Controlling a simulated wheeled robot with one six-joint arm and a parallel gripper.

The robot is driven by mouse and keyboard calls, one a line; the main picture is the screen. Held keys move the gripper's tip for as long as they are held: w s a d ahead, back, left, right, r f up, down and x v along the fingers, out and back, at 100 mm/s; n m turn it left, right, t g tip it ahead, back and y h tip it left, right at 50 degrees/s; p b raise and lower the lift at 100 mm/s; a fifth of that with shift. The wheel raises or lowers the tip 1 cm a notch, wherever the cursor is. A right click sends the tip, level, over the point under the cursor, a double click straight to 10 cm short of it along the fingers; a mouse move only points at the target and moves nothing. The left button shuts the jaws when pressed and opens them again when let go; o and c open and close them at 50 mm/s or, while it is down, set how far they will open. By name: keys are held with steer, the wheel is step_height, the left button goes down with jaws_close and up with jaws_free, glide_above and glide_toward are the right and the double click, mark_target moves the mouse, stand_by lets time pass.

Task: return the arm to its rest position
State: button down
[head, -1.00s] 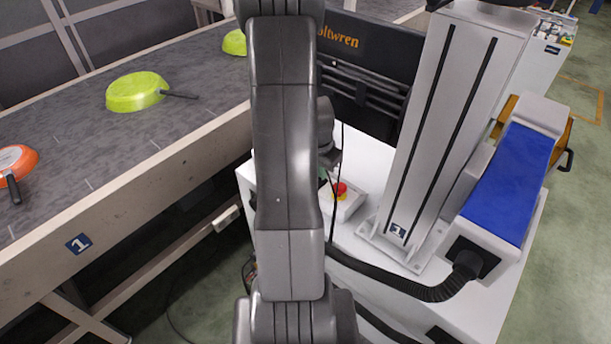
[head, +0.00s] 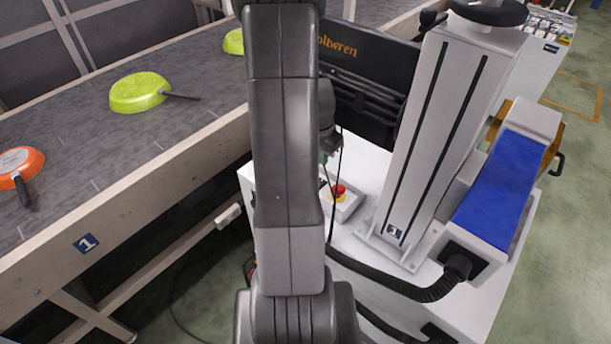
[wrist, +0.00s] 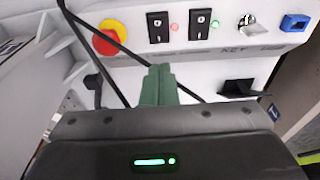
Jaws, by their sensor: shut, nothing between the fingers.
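My dark grey arm stands upright down the middle of the head view, bent away from the camera, and hides most of my gripper there. My gripper (wrist: 160,69) shows in the wrist view with its green fingers together and nothing between them. It points at the front of a white control panel (wrist: 215,50) and is apart from the pans. In the head view, a little of the wrist shows just right of the arm, above the white cabinet.
A red emergency stop (head: 338,190) sits on the white cabinet (head: 345,235), beside a grey column (head: 440,140) and a blue-topped unit (head: 500,190). A black hose (head: 400,287) crosses the cabinet. At left, a conveyor (head: 75,155) carries green pans (head: 138,92) and an orange pan (head: 22,163).

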steer(key=shift+f, duration=0.1)
steer(key=shift+f+b, duration=2.1)
steer(key=shift+f, duration=1.45)
steer(key=shift+r, duration=0.15)
